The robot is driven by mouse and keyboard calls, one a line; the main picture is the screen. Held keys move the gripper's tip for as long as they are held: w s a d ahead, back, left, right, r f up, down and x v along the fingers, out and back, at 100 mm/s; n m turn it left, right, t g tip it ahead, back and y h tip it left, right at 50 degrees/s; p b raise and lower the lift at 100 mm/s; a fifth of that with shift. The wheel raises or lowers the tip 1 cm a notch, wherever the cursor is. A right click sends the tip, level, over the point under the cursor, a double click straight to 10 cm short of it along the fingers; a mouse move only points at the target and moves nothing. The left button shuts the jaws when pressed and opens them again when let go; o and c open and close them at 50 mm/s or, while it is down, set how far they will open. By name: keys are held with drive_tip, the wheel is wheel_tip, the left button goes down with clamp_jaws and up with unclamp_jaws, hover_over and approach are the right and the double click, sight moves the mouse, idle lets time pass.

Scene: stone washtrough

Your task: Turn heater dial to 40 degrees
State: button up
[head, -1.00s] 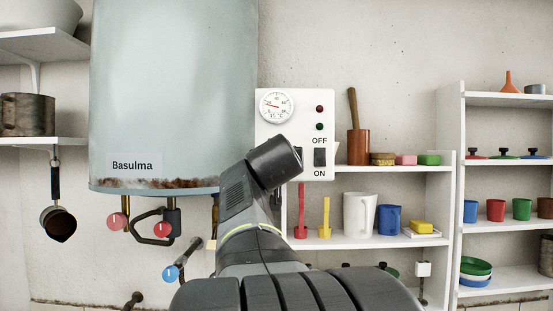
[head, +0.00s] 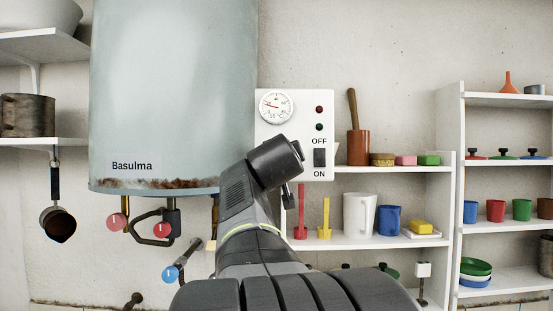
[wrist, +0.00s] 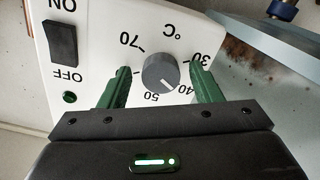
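The heater dial (wrist: 160,72) is a grey round knob on the white control box, seen upside down in the wrist view. Numbers 30, 40, 50 and 70 are printed around it. A pale mark on the knob points toward the side of 40 and 50; its exact reading is hard to tell. My gripper (wrist: 161,86) has its two green fingers apart, one on each side of the knob, with visible gaps between them and it. In the head view my arm hides the knob. The control box (head: 265,140) is on the wall beside the boiler.
The box also carries a round thermometer (head: 276,105), lamps and an ON/OFF switch (head: 320,157). The rusty-edged boiler (head: 170,90) is to the left, with red and blue valves below. Shelves (head: 390,168) with cups and utensils stand to the right.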

drive_tip(key=s+b, duration=0.4)
drive_tip(key=s, duration=1)
drive_tip(key=shift+w, duration=0.15)
drive_tip(key=w+p, duration=0.4)
drive_tip(key=w, duration=0.9)
drive_tip(key=shift+w, duration=0.4)
drive_tip(key=shift+s, duration=0.15)
